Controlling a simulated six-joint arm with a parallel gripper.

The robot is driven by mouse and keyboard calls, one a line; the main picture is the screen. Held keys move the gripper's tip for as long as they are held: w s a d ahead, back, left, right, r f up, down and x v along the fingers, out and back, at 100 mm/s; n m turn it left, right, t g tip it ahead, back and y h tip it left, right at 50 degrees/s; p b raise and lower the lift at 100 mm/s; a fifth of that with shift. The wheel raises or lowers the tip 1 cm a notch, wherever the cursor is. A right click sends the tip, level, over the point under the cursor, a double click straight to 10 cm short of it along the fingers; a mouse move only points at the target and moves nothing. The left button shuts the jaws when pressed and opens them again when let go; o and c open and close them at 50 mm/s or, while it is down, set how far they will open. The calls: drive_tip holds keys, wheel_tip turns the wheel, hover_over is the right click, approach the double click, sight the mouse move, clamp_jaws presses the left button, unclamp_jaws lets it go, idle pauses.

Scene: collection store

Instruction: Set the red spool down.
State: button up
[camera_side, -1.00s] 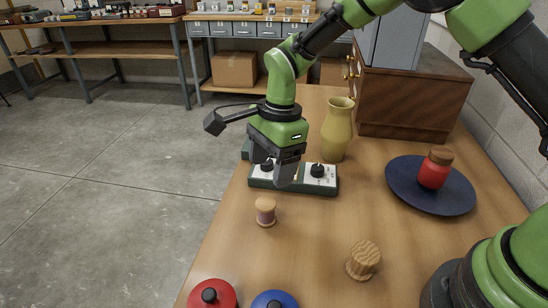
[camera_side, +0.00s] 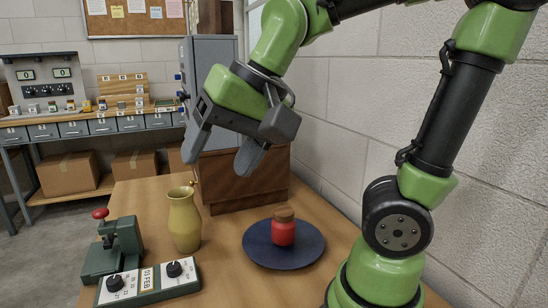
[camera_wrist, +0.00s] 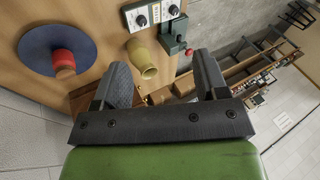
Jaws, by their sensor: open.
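The red spool (camera_side: 284,232), a red cylinder with a brown wooden top, stands upright on a dark blue round plate (camera_side: 258,258) on the table. It also shows on the plate at the left of the wrist view (camera_wrist: 64,66). My gripper (camera_side: 217,163) is open, with nothing between its fingers. It is raised well above the table, up and to the left of the spool in the side view, and apart from it. In the wrist view both fingers (camera_wrist: 162,72) are spread wide, with the spool outside them to the left.
A yellow-green vase (camera_side: 185,222) stands left of the plate. A green box with dials (camera_side: 150,280) and a green device with a red knob (camera_side: 114,245) stand at the left. A brown wooden cabinet (camera_side: 240,180) and a white block wall (camera_side: 345,120) bound the back and right.

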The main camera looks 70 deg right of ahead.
drive_tip(key=s+d+n+t, duration=0.1)
drive_tip(key=s+n, duration=0.2)
drive_tip(key=s, duration=0.3)
drive_tip(key=shift+s+d+f+n+t, duration=0.2)
drive_tip(key=shift+f+n+t, duration=0.1)
drive_tip(key=shift+t, duration=0.1)
idle(0.7)
